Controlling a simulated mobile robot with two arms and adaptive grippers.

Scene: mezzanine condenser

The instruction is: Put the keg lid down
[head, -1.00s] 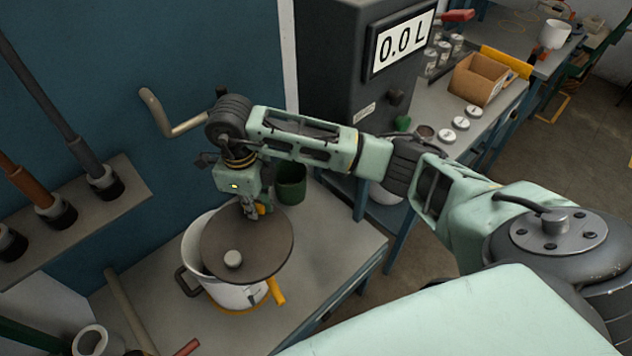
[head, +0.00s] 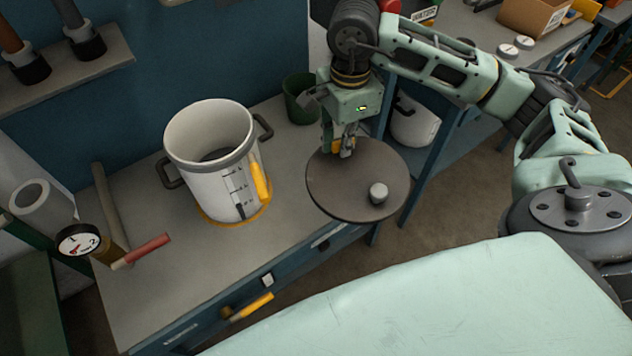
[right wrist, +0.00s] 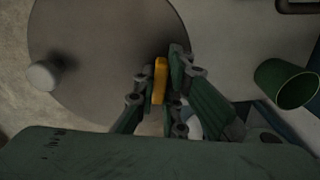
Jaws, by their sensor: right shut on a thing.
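The keg lid (head: 340,187) is a round dark brown disc with a pale knob on top and a yellow tab at its rim. My right gripper (head: 344,150) is shut on the lid at the yellow tab. The lid is beside the keg, over the right end of the bench, and hides that edge; I cannot tell whether it touches the bench. In the right wrist view the lid (right wrist: 100,60) spreads under the fingers (right wrist: 160,82). The white keg (head: 200,165) stands upright and open on the bench, with dark side handles and a yellow strip. My left gripper is not in view.
The grey bench top (head: 150,260) is clear in front of the keg. A dark green cup (head: 300,100) stands behind the lid and shows in the right wrist view (right wrist: 287,84). A gauge (head: 78,243) and a red-handled tool (head: 142,250) are at the left.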

